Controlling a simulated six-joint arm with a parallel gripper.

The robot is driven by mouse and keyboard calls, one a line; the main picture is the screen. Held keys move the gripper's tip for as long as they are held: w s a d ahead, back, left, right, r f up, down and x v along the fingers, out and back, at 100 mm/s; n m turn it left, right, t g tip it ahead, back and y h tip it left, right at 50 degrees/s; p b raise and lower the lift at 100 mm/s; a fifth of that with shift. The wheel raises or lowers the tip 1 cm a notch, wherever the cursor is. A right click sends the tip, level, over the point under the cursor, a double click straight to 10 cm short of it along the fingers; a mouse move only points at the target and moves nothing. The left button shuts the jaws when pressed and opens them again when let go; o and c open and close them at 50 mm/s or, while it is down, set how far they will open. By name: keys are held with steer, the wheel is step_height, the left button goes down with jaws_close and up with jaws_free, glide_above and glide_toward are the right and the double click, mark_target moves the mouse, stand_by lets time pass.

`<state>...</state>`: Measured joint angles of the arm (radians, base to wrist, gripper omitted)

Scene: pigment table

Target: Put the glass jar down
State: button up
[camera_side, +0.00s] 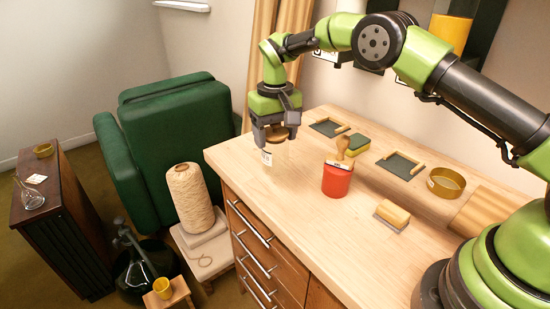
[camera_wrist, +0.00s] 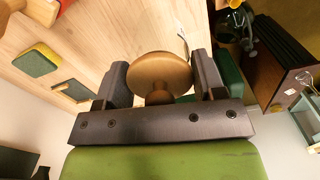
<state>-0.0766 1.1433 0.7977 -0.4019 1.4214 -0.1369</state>
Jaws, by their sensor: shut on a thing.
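The glass jar (camera_side: 268,158) is clear, with a pale label and a brown round lid. My gripper (camera_side: 277,133) points down and is shut on the jar near its lid, over the left end of the wooden tabletop. The jar is upright. I cannot tell whether its base touches the wood. In the wrist view the brown lid (camera_wrist: 160,72) sits between the two dark fingers of my gripper (camera_wrist: 160,88), and the glass is largely hidden beneath it.
On the wooden table (camera_side: 300,215), a red pot (camera_side: 337,181) with a wooden-handled tool stands to the right. The table's left edge is close to the jar.

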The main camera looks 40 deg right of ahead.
mark_target(275, 152)
steer(key=shift+f, duration=2.3)
steer(key=shift+f, duration=0.15)
steer(key=o, duration=1.3)
steer(key=shift+o, duration=0.2)
step_height(275, 152, up, 12)
steer(key=shift+r, duration=0.25)
